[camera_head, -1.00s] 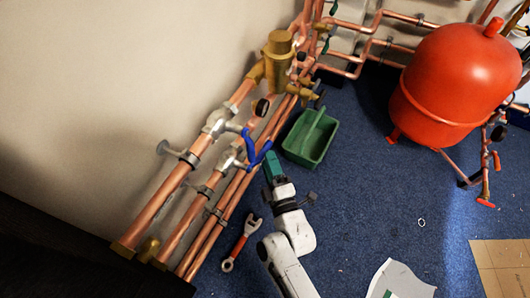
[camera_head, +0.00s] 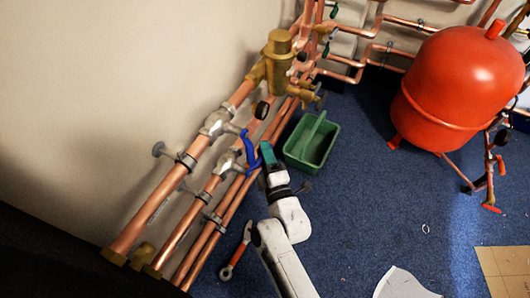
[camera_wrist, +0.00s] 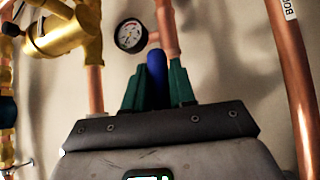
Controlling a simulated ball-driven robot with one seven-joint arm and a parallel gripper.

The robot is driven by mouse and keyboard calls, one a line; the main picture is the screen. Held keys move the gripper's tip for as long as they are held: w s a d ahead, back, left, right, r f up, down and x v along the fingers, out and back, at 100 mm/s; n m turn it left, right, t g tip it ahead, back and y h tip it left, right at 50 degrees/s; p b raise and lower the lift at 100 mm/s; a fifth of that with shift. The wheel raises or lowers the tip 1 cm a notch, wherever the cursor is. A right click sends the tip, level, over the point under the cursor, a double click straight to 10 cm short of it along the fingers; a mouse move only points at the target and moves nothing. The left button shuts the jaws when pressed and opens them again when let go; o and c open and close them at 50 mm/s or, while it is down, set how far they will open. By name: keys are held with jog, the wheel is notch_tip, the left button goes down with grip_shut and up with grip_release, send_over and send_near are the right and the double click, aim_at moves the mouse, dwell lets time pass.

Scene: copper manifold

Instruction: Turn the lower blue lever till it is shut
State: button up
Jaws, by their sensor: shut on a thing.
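Two blue levers sit on silvery valves on the copper pipes at the left of the head view. The upper valve (camera_head: 215,122) is on the pipe nearer the wall, and the lower valve (camera_head: 227,162) is on the pipe in front. The levers overlap in this view; the lower blue lever (camera_head: 250,165) runs to my gripper (camera_head: 266,154). In the wrist view a blue lever (camera_wrist: 156,72) stands between the green fingers of my gripper (camera_wrist: 157,88), which is shut on it. The fingers hide part of the lever.
A green tray (camera_head: 325,158) lies on the blue carpet just right of my gripper. A red-handled wrench (camera_head: 236,256) lies near the pipes. A brass fitting (camera_head: 279,57), a pressure gauge (camera_wrist: 130,35) and a red tank (camera_head: 455,85) stand beyond.

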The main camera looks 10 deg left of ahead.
grip_shut()
